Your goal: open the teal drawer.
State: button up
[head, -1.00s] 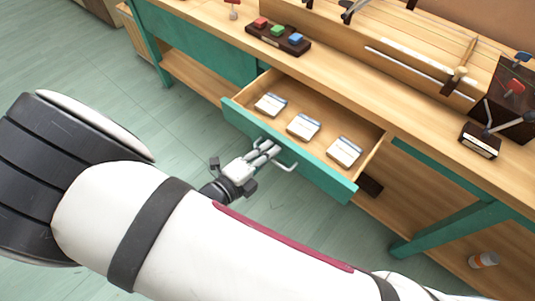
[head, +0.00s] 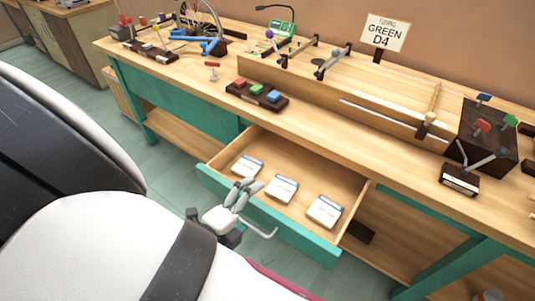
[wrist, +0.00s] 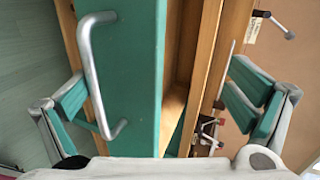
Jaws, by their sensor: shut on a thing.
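The teal drawer (head: 290,232) stands pulled out from the bench in the head view, with its wooden inside showing. Its metal handle (head: 262,233) is on the front and also shows in the wrist view (wrist: 92,75). My gripper (head: 246,190) is at the drawer front, left of the handle's middle in the head view. The exact contact is hard to see.
Three white-topped boxes, the left (head: 247,166), middle (head: 281,188) and right (head: 325,211), lie in the drawer. The wooden bench (head: 330,130) carries a block with coloured buttons (head: 257,95), a tuning sign (head: 384,33) and a dark box (head: 487,135). Open floor lies left of the bench.

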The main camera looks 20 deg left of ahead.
jog(key=shift+s+a+r+p, duration=0.25)
jog(key=shift+s+r+p, duration=0.15)
jog(key=shift+s, duration=0.1)
jog(key=shift+s+a+r+p, duration=0.2)
jog(key=shift+s+r+p, duration=0.15)
jog(key=shift+s, duration=0.1)
jog(key=shift+c, duration=1.2)
jog(key=shift+s+r, duration=0.1)
jog(key=shift+s, duration=0.3)
jog(key=c, duration=0.7)
jog(key=shift+s+a, duration=0.1)
jog(key=shift+s, duration=0.1)
jog(key=c, duration=0.5)
jog(key=s+a+r+p, duration=0.1)
jog(key=s+a+p, duration=0.1)
jog(key=s, duration=0.4)
jog(key=s+a+p, duration=0.2)
jog(key=s+p, duration=0.2)
jog(key=s, duration=0.1)
jog(key=shift+s+r, duration=0.4)
jog(key=shift+p, duration=0.35)
